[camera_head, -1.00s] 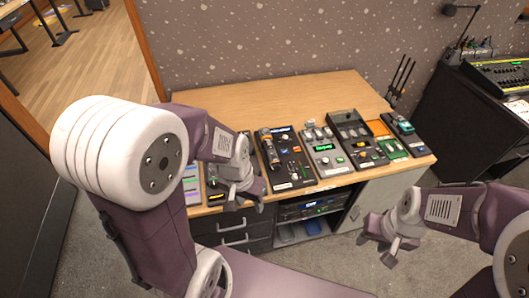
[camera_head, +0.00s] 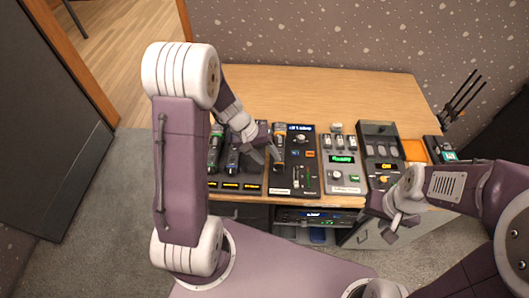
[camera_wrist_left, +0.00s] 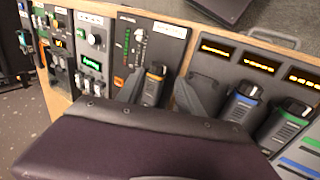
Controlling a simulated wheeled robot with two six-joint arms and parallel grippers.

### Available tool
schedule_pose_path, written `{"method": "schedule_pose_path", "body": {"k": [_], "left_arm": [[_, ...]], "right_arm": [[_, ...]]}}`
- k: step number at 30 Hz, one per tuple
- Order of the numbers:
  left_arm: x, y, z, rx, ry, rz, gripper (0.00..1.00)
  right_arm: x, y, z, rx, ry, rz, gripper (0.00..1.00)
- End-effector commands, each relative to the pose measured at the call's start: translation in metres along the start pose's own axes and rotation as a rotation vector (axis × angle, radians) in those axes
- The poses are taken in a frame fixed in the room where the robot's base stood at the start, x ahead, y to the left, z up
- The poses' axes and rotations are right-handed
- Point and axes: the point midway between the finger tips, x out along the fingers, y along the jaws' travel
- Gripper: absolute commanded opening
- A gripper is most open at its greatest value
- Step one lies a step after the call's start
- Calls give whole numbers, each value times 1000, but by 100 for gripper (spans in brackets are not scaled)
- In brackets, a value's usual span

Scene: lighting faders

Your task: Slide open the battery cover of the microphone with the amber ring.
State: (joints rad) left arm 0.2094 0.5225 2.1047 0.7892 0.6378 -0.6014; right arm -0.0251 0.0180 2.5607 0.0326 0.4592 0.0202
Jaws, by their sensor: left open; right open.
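The microphone with the amber ring (camera_head: 279,135) is dark and lies on a black console panel in the head view. In the left wrist view the amber-ringed microphone (camera_wrist_left: 153,86) shows in the gap between my left fingers, closer to the left one. My left gripper (camera_head: 264,156) is open just left of this microphone in the head view. Whether it touches it I cannot tell. A blue-ringed microphone (camera_wrist_left: 243,101) and a green-ringed microphone (camera_wrist_left: 285,125) lie beside it on a neighbouring panel. My right gripper (camera_head: 383,224) is open and empty at the desk's front right.
The wooden desk (camera_head: 310,85) is bare behind the devices. A shelf with rack gear (camera_head: 312,216) lies under the desk.

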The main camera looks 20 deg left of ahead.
Motion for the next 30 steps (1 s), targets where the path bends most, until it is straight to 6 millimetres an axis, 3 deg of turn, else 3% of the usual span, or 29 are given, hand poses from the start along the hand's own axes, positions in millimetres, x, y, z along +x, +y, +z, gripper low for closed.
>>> {"method": "schedule_pose_path", "body": {"k": [3, 9, 21, 26, 30], "left_arm": [[29, -1, 2, 0, -6, -2, 43], [62, -1, 1, 0, -2, -1, 43], [72, 0, 0, 1, 0, -1, 43], [72, 0, 0, 1, 0, -1, 0], [72, 0, 1, 1, 0, -1, 0]], "right_arm": [[8, 0, 1, 0, 0, 0, 42], [14, 0, 1, 0, 0, 0, 42], [15, 0, 1, 0, 0, 0, 42], [15, 0, 1, 0, 0, 0, 42], [16, 0, 1, 0, 0, 0, 42]]}}
